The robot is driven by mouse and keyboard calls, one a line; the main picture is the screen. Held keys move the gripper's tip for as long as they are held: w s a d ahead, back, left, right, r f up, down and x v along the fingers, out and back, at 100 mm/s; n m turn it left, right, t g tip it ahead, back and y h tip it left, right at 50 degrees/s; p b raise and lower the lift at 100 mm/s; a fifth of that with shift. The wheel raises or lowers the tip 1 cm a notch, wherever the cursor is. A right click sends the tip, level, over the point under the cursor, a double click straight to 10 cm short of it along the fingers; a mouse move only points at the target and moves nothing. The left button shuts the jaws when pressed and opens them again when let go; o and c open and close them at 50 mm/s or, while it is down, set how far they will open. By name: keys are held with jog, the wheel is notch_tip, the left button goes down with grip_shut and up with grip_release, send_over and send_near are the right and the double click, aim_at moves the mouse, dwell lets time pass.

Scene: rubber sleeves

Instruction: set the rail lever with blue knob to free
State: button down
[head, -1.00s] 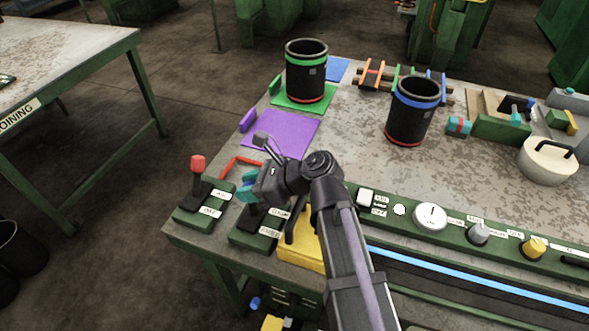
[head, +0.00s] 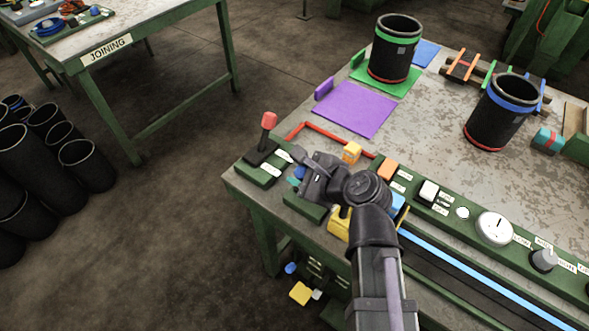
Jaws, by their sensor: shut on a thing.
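The rail lever's blue knob (head: 297,173) shows only in part at my gripper, above its green base (head: 303,207) at the table's near left corner. My gripper (head: 303,172) reaches over this base and is shut on the blue knob. My wrist and arm hide most of the lever's stalk and the labels on its base, so I cannot tell its exact tilt or setting.
A lever with a red knob (head: 269,120) stands upright close on the left. A yellow block (head: 339,222) sits close on the right, with a control strip (head: 460,213) beyond. Black sleeves stand on the green mat (head: 357,78) and farther right. The purple mat (head: 354,108) is clear.

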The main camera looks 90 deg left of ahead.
dwell(0.3)
jog(key=c, duration=0.7)
grip_release()
jog(key=shift+c, duration=0.2)
jog(key=p+v, duration=0.5)
jog(key=v, duration=0.5)
jog(key=shift+w+d, duration=0.25)
jog(key=shift+d, duration=0.1)
jog(key=shift+r, duration=0.1)
